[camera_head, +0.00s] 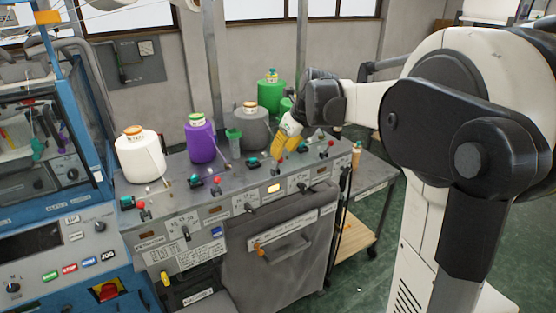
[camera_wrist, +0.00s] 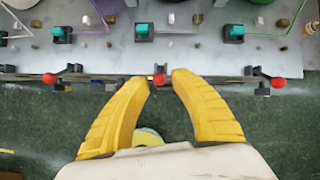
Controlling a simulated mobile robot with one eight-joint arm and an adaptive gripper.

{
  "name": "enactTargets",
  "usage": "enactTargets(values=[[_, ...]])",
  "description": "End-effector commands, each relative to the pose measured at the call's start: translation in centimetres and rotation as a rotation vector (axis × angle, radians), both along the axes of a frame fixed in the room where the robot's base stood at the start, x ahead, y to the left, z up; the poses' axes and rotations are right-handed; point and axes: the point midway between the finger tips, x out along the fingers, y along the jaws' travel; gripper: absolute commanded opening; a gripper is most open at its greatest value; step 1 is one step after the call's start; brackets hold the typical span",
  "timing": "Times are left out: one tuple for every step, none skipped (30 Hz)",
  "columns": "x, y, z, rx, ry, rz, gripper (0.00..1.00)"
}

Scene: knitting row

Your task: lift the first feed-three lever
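Levers with red ball knobs stand along the front edge of a grey machine panel. In the wrist view, the middle red-knobbed lever (camera_wrist: 160,80) lies between my gripper's yellow fingertips (camera_wrist: 163,80), with a gap on each side. One red knob sits to its left (camera_wrist: 48,78) and another to its right (camera_wrist: 277,82). In the head view, my gripper (camera_head: 286,146) hangs over the panel in front of the grey cone (camera_head: 255,130). Its fingers are open and hold nothing. I cannot read feed numbers.
White (camera_head: 140,158), purple (camera_head: 200,143) and green (camera_head: 270,94) yarn cones stand behind the levers. Teal blocks, including one in the wrist view (camera_wrist: 144,30), sit on the panel behind the knobs. A cart (camera_head: 375,190) stands right of the panel.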

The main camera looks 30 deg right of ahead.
Motion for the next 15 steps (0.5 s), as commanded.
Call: enactTargets(values=[[-0.4,-0.1,0.6,0.000,0.000,-0.001,0.30],[-0.5,-0.1,0.9,0.000,0.000,-0.001,0.30],[-0.7,-0.1,1.2,0.000,0.000,-0.001,0.30],[-0.8,-0.2,1.3,0.000,0.000,-0.001,0.30],[-0.9,-0.2,1.5,0.000,0.000,-0.001,0.30],[-0.9,-0.2,1.6,0.000,0.000,-0.001,0.30],[-0.9,-0.2,1.6,0.000,0.000,-0.001,0.30],[-1.0,-0.2,1.7,0.000,0.000,-0.001,0.30],[-1.0,-0.2,1.7,0.000,0.000,-0.001,0.30],[-1.0,-0.2,1.7,0.000,0.000,-0.001,0.30],[-1.0,-0.2,1.7,0.000,0.000,-0.001,0.30],[-0.9,-0.2,1.7,0.000,0.000,-0.001,0.30],[-0.9,-0.2,1.7,0.000,0.000,-0.001,0.30],[-0.9,-0.2,1.7,0.000,0.000,-0.001,0.29],[-1.0,-0.2,1.6,0.002,-0.002,-0.001,0.16]])
